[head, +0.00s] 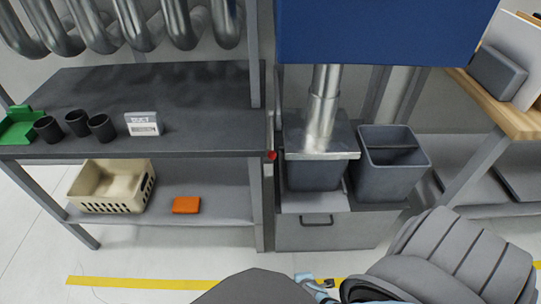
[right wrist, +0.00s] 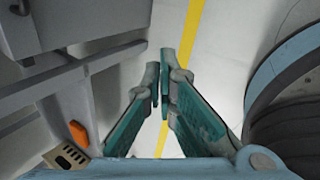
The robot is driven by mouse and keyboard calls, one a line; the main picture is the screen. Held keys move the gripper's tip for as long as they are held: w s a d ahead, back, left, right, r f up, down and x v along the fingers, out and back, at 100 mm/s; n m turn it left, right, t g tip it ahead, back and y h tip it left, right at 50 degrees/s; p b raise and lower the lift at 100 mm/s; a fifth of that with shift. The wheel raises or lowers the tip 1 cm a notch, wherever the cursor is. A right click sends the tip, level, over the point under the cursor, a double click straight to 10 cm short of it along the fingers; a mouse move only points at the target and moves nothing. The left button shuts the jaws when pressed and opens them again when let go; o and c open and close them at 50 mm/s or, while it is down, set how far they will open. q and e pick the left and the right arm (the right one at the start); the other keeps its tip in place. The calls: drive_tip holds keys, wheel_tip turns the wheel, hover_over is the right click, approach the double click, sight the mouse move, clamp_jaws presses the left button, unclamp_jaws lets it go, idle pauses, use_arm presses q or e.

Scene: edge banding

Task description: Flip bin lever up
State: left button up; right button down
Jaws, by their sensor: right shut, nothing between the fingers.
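A small red knob (head: 271,155), which looks like the end of the lever, sits between the dark workbench and the bin under the duct. Its rod is hard to make out, so I cannot tell its exact tilt. The dark grey bin (head: 314,175) stands on a grey cabinet, with a metal cover and duct above it. My right gripper (head: 318,287) is low at the bottom of the head view, in front of the cabinet and well apart from the knob. In the right wrist view its teal fingers (right wrist: 161,88) are shut and empty. My left gripper is not in view.
A second, open grey bin (head: 392,180) stands to the right. The workbench (head: 200,120) holds black cups and a sign. Its lower shelf holds a beige crate (head: 105,190) and an orange box (head: 186,205). The floor with yellow tape (head: 150,283) is clear in front.

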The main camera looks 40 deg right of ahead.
drive_tip(key=w+d+r+n+t+h+b, duration=0.25)
drive_tip(key=w+n+b, duration=0.2)
drive_tip(key=w, duration=0.45)
drive_tip(key=w+d+r+n+t+h+b, duration=0.1)
drive_tip(key=w+d+n+t+h+b, duration=0.15)
drive_tip(key=w+n+b, duration=0.4)
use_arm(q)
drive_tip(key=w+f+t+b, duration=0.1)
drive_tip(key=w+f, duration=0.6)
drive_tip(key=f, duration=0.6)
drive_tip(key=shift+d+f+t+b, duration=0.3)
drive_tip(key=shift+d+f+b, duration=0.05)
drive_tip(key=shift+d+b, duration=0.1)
use_arm(e)
drive_tip(key=w+r+n+t+h, duration=0.1)
drive_tip(key=w+r+n+t, duration=0.1)
drive_tip(key=w+r, duration=0.2)
drive_tip(key=w+d+r+n+t+h, duration=0.1)
drive_tip(key=w+r+n+t+h, duration=0.1)
drive_tip(key=r, duration=0.9)
drive_tip(key=shift+w+n+t+h, duration=0.3)
drive_tip(key=shift+w+n+t, duration=0.1)
drive_tip(key=shift+w+n, duration=0.45)
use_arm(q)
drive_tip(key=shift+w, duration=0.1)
use_arm(e)
drive_tip(key=shift+w+d+r, duration=0.1)
drive_tip(key=shift+d, duration=0.05)
